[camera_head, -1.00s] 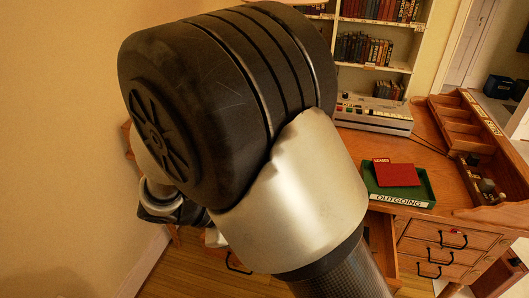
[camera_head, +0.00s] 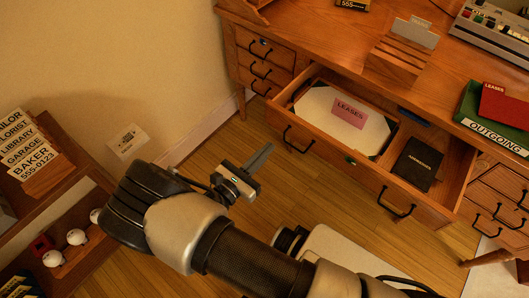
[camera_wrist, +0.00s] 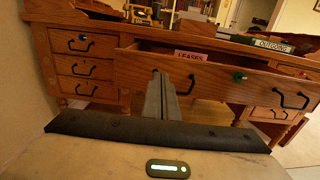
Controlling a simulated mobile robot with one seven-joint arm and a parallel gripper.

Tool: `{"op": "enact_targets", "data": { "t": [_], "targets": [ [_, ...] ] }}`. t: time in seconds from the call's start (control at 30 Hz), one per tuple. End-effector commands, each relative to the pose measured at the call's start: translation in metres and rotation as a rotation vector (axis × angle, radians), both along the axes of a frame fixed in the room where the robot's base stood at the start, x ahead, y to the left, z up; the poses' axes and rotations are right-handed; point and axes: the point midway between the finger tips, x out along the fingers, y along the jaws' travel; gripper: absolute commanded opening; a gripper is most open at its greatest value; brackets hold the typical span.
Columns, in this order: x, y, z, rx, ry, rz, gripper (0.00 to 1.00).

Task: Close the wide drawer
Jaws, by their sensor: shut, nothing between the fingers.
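The wide drawer (camera_head: 352,169) stands pulled out from the middle of the wooden desk, with two black handles on its front. In it lie a pale pad with a pink LEASES card (camera_head: 348,113) and a dark book (camera_head: 418,164). My gripper (camera_head: 266,150) is shut and empty, in front of the drawer's left part and apart from it in the head view.
Small drawers (camera_head: 262,60) flank the opening at left, with more at right. The desk top holds a letter rack (camera_head: 400,55), a green OUTGOING tray (camera_head: 490,128) and a switchboard (camera_head: 495,30). A shelf with signs (camera_head: 38,160) stands at the left. Wooden floor lies bare before the drawer.

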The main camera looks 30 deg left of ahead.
Motion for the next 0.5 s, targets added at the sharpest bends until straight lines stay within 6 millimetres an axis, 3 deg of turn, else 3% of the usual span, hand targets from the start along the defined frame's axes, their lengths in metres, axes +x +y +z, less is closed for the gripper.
{"op": "enact_targets", "data": {
  "t": [0.3, 0.5],
  "targets": [
    [0.068, -0.007, -0.001, 0.0, 0.0, -0.004, 0.0],
    [0.093, -0.009, -0.001, 0.0, 0.0, -0.004, 0.0]
  ]
}}
